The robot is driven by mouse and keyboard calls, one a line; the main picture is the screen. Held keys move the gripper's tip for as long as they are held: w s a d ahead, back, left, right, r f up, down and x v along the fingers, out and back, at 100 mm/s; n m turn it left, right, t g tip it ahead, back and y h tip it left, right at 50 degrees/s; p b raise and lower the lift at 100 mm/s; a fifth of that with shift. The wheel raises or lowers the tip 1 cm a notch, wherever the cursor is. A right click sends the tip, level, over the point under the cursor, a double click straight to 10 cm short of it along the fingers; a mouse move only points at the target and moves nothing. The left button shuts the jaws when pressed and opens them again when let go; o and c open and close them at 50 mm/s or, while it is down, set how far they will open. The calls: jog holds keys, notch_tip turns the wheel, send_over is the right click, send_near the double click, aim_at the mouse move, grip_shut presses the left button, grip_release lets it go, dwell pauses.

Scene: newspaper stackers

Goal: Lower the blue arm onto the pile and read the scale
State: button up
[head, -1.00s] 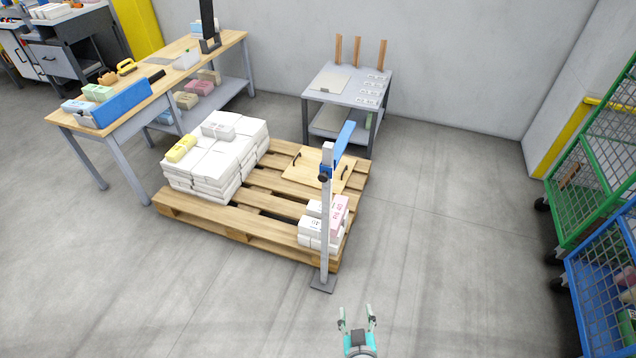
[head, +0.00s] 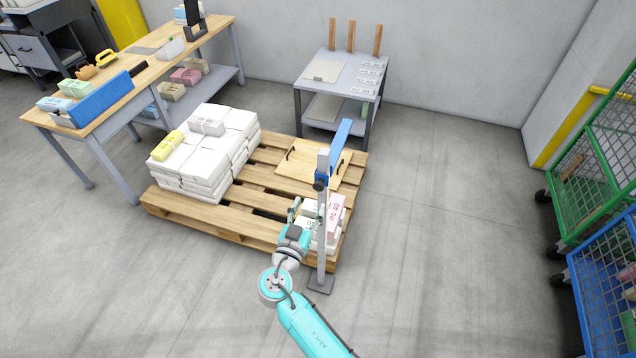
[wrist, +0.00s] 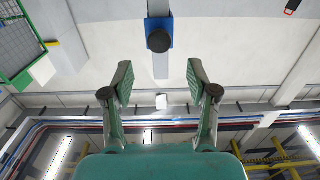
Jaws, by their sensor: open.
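The blue arm (head: 341,142) sticks out from the upper part of an upright grey post (head: 322,250), high above the pallet. A dark knob (head: 320,184) sits on the post at the blue arm's mount; it also shows on a blue block in the wrist view (wrist: 159,41). The small pile (head: 312,240) of white bundles with a pink bundle (head: 335,216) on top stands beside the post, partly hidden by it. My gripper (head: 305,208) is open and empty, left of the post and below the knob in the picture. Scale marks on the post are not readable.
The wooden pallet (head: 192,212) carries a larger white stack (head: 208,160) and a wooden board with handles (head: 315,168). A grey side table (head: 340,72) stands behind. A workbench is at left, wire cages at right. The floor right of the post is clear.

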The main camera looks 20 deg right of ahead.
aim_at(318, 188)
jog(key=x, duration=0.9)
jog(key=shift+s, duration=0.1)
grip_shut()
